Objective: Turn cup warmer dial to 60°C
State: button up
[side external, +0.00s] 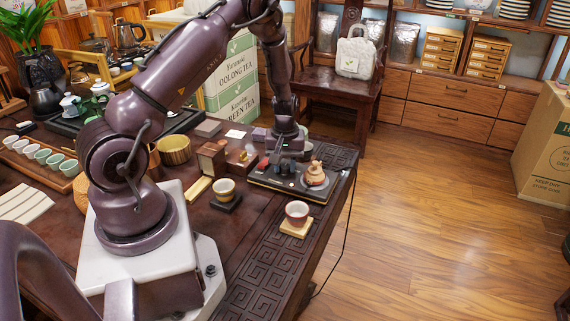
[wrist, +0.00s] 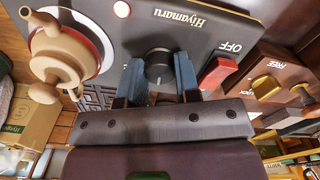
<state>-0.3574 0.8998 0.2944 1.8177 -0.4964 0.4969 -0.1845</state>
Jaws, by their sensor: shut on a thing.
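The cup warmer (wrist: 205,38) is a flat dark panel lettered "Hiyamaru", and it also shows at the table's right end in the side view (side external: 327,193). Its round dark dial (wrist: 158,66) has a pale pointer line. My gripper (wrist: 159,74) has one blue-grey finger on each side of the dial and is shut on it. In the side view my gripper (side external: 289,170) reaches down onto the warmer, and the dial cannot be made out there. No temperature marks are readable.
A clay teapot (wrist: 60,55) sits on the warmer's round plate, left of the dial in the wrist view. A red switch (wrist: 216,73) by "OFF" is close on the right. A brown box with a gold knob (wrist: 265,87) is beyond.

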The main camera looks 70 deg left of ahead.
aim_at(285, 166)
jog(key=shift+m, duration=0.3)
dwell(0.4)
jog(key=o, duration=0.9)
jog(key=shift+r, duration=0.1)
notch_tip(285, 166, up, 13)
jog(key=shift+f, duration=0.1)
